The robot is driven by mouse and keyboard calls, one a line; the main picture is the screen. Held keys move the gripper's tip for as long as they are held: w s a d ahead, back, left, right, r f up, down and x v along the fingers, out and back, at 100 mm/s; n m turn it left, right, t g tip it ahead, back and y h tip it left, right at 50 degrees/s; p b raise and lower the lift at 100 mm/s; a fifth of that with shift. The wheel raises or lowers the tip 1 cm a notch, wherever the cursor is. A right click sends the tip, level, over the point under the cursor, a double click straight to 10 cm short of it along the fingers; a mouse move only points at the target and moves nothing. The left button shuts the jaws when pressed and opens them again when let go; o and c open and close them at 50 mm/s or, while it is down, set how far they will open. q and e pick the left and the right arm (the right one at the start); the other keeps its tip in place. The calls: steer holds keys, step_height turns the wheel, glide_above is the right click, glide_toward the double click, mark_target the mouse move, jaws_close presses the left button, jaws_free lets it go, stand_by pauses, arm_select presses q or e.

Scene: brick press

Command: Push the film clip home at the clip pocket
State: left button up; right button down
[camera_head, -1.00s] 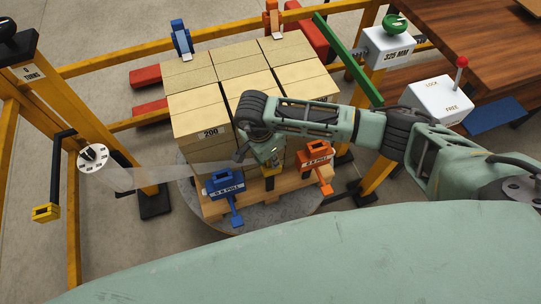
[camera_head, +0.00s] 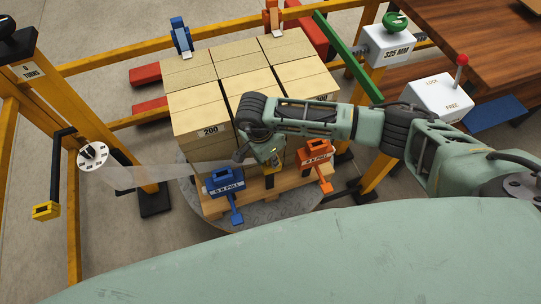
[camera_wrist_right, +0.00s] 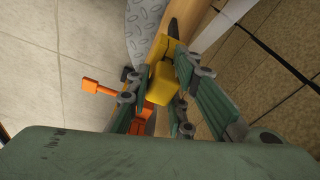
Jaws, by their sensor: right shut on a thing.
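My right gripper (camera_wrist_right: 164,82) is shut on a yellow block, which I take to be the film clip (camera_wrist_right: 162,86). In the head view my right gripper (camera_head: 271,160) is low at the front face of the carton stack, just above the pallet edge (camera_head: 255,190), between the blue and orange tools. A clear film (camera_head: 165,177) runs from the left post toward it. A second yellow piece (camera_wrist_right: 165,47) shows just beyond the held block, against the wooden edge. I cannot tell clearly which part is the clip pocket or how far the clip sits in it. My left gripper is not in view.
A blue pull tool (camera_head: 226,180) and an orange pull tool (camera_head: 315,152) flank the gripper closely. Cartons (camera_head: 200,105) stand right behind it. A yellow frame post (camera_head: 105,130) is at left; a white lock box (camera_head: 438,98) is at right.

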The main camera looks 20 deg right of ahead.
steer(key=shift+f, duration=0.15)
steer(key=c, duration=1.5)
jaws_free()
